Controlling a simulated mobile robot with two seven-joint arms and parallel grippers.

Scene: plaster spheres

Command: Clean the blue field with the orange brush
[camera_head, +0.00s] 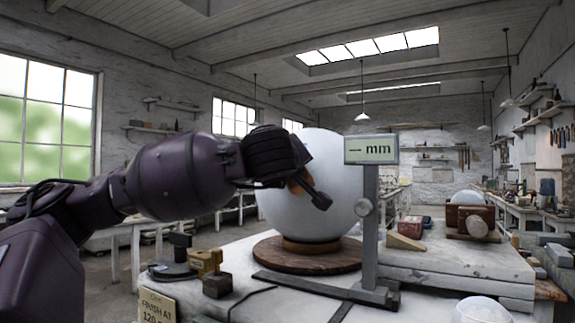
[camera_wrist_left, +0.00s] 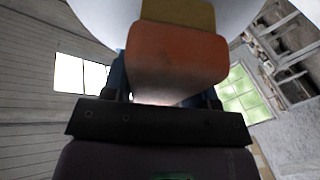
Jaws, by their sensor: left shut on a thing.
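A large pale plaster sphere (camera_head: 315,195) stands on a round brown turntable (camera_head: 306,254); it also fills the top of the left wrist view (camera_wrist_left: 100,18). My left gripper (camera_head: 306,190) is at the sphere's near left side, shut on the orange brush (camera_wrist_left: 178,55). Only a little of the brush (camera_head: 295,187) shows in the head view. In the wrist view its tan end (camera_wrist_left: 178,14) points at the sphere; I cannot tell whether it touches. I cannot make out a blue field on the visible part of the sphere. My right gripper is not in view.
A grey stand with an "mm" display (camera_head: 371,150) rises just right of the sphere. Small tools, a yellow-brown block (camera_head: 205,262) and a sign (camera_head: 157,306) sit at the table's front left.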

